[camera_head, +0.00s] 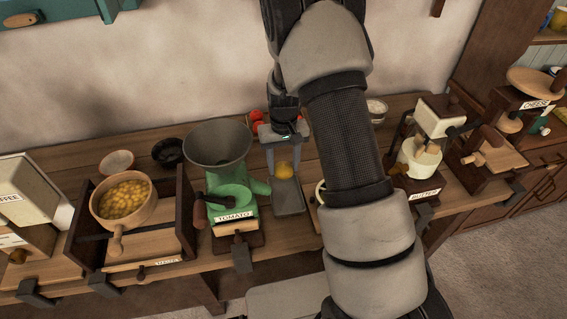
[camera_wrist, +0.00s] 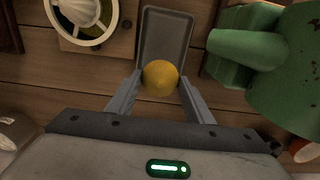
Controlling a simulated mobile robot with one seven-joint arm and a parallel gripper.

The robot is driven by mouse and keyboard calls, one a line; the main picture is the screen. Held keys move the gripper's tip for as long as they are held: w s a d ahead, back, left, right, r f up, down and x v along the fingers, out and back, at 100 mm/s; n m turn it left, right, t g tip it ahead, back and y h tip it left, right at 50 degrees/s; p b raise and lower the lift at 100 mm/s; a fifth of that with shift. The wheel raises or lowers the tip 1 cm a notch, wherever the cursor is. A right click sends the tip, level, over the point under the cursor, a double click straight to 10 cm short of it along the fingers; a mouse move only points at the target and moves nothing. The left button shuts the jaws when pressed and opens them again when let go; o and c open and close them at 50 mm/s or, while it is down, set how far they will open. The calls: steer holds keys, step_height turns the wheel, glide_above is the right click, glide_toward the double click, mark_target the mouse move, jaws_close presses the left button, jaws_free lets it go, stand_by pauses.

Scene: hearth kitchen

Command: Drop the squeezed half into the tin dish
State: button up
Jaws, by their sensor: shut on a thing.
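My gripper (camera_head: 284,160) is shut on the squeezed half (camera_head: 284,170), a rounded yellow-orange fruit piece. In the wrist view the squeezed half (camera_wrist: 160,78) sits between the two fingertips of my gripper (camera_wrist: 161,88). The tin dish (camera_head: 288,200) is a grey rectangular tray on the bench. In the wrist view the tin dish (camera_wrist: 166,30) lies beyond and below the fruit, which overlaps the dish's near end. The gap between fruit and dish is hard to judge. The near end of the dish is partly hidden by the fruit and fingers.
The green tomato mill (camera_head: 232,185) stands close left of the dish in the head view. A juicer (camera_wrist: 85,15) with a ribbed cone stands on the other side. Red tomatoes (camera_head: 257,116) lie behind. A wooden bowl of yellow pieces (camera_head: 122,222) is further left.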

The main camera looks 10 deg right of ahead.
steer(key=b, duration=0.4)
glide_above(283, 189)
steer(key=shift+f, duration=2.95)
steer(key=o, duration=1.4)
steer(key=shift+c, duration=0.2)
steer(key=shift+r+p, duration=0.15)
steer(key=shift+p, duration=0.2)
steer(key=shift+s+r+p, duration=0.1)
steer(key=shift+r+p, duration=2.55)
steer(key=shift+r, duration=1.75)
